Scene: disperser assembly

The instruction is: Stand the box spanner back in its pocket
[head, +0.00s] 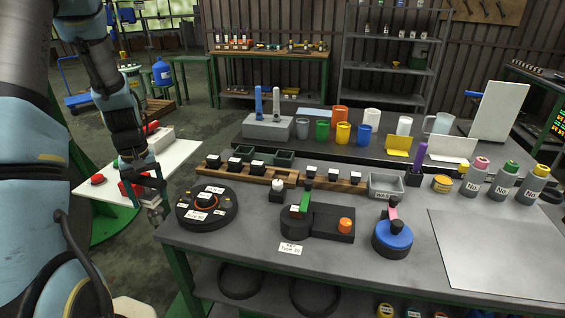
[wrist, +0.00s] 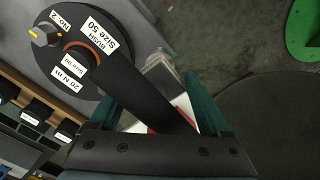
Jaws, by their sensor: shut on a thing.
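My gripper (wrist: 160,102) is shut on a dark tube-like tool (wrist: 135,75), which I take to be the box spanner. In the wrist view it runs from between the green fingers to the upper left, across the view of the round black fixture (wrist: 62,20). Whether it touches the fixture I cannot tell. In the head view my gripper (head: 150,199) is at the bench's left edge, left of the same fixture (head: 224,222); the tool is not clear there. I cannot make out which recess is the spanner's pocket. A grey block (head: 262,132) holds two upright tools.
A wooden rack (head: 230,177) with black blocks lies behind the fixture. A black fixture with a green lever (head: 303,203) and a blue round one (head: 392,238) stand further right. A grey plate (head: 500,250) is clear. A white side table (head: 180,155) stands left of the bench.

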